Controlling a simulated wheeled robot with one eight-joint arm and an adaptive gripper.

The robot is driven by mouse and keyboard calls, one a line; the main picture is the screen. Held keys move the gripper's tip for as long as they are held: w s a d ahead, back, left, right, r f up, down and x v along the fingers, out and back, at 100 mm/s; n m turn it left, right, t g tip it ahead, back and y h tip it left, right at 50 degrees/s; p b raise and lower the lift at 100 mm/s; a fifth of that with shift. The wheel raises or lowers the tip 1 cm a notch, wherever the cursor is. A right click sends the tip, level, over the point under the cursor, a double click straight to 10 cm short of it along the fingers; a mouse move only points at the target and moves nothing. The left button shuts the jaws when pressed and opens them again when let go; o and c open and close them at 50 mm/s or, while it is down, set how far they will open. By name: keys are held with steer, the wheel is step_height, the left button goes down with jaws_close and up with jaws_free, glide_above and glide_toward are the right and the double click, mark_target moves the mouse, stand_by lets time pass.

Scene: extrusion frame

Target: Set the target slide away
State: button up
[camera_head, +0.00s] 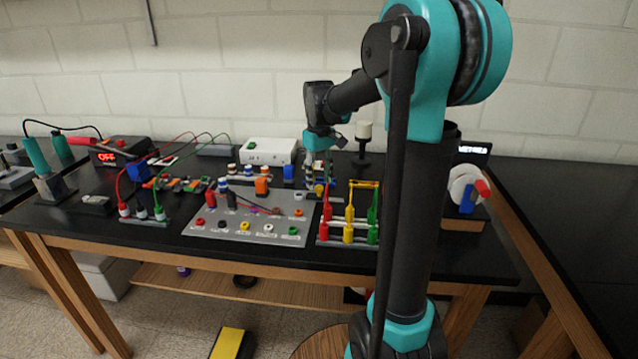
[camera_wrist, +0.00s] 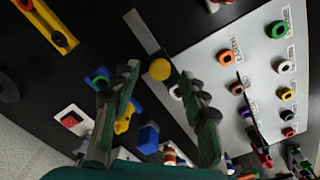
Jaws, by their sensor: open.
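I cannot tell for sure which part is the target slide. A round yellow knob (camera_wrist: 160,69) lies in line with a grey metal strip (camera_wrist: 142,32) in the wrist view, beside the grey panel. In the head view a small yellow piece (camera_head: 319,190) shows below my gripper (camera_head: 322,165). In the wrist view my gripper (camera_wrist: 160,75) is open, one finger on each side of the yellow knob. Nothing is held. Whether the fingers touch the knob is not clear. Part of the strip is hidden behind the fingers.
The grey panel (camera_head: 240,228) with coloured sockets lies to the left in the head view. Red, yellow and green upright leads (camera_head: 350,235) stand just right of it. A white box (camera_head: 268,151) and a dark stand with a pale top (camera_head: 364,130) are behind.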

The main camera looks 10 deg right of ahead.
steer(key=shift+f, duration=0.85)
jaws_close()
